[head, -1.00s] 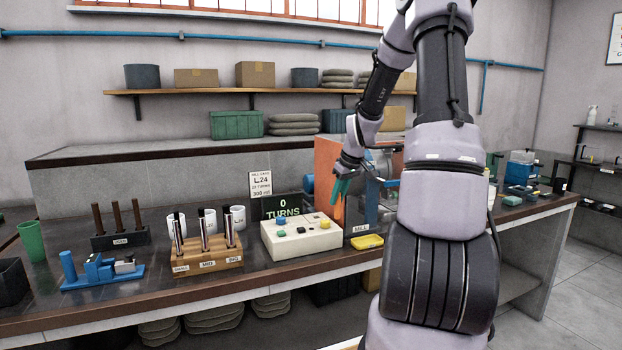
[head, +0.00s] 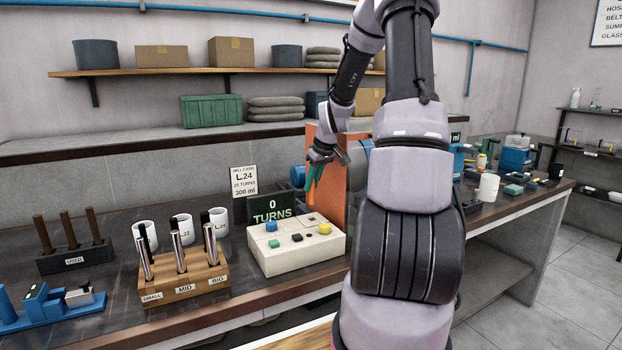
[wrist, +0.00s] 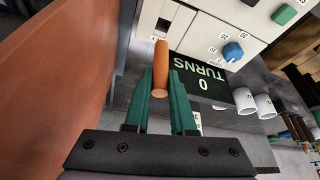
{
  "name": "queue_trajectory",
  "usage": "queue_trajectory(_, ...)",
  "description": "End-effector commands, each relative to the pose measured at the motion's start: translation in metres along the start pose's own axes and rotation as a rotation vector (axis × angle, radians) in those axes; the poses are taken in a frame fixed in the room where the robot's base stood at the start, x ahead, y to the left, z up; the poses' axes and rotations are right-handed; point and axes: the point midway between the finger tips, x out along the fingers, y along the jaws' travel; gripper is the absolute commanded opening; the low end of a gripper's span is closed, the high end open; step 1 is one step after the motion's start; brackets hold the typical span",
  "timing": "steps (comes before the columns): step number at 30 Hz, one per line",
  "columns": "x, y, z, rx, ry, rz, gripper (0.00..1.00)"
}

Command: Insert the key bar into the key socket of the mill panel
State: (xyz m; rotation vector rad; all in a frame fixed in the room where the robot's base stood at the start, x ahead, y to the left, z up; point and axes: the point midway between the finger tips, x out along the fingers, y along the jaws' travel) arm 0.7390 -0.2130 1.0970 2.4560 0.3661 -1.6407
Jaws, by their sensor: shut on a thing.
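My gripper (head: 314,180) with green fingers hangs above and behind the mill panel in the head view. In the wrist view my gripper (wrist: 170,95) is shut on the key bar (wrist: 160,70), an orange-brown rod sticking out beyond the fingertips. The mill panel (head: 290,258) is a cream box on the bench with blue, green, yellow and black knobs. Part of the panel (wrist: 208,38) shows beyond the bar in the wrist view, with the bar apart from its knobs. I cannot tell for sure which opening is the key socket.
A display reading 0 TURNS (head: 272,208) stands behind the panel. The orange mill housing (head: 325,135) is close to my gripper, and shows large at left in the wrist view (wrist: 60,80). A wooden rod rack (head: 185,283) and white cups (head: 181,228) stand left of the panel.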

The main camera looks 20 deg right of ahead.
Motion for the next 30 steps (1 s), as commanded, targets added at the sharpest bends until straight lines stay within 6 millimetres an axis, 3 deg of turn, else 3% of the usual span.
queue_trajectory(15, 0.039, 0.000, 0.016, 0.000, 0.000, -0.001, 0.00)
queue_trajectory(30, 0.042, 0.000, 0.017, 0.000, 0.000, 0.000, 0.00)
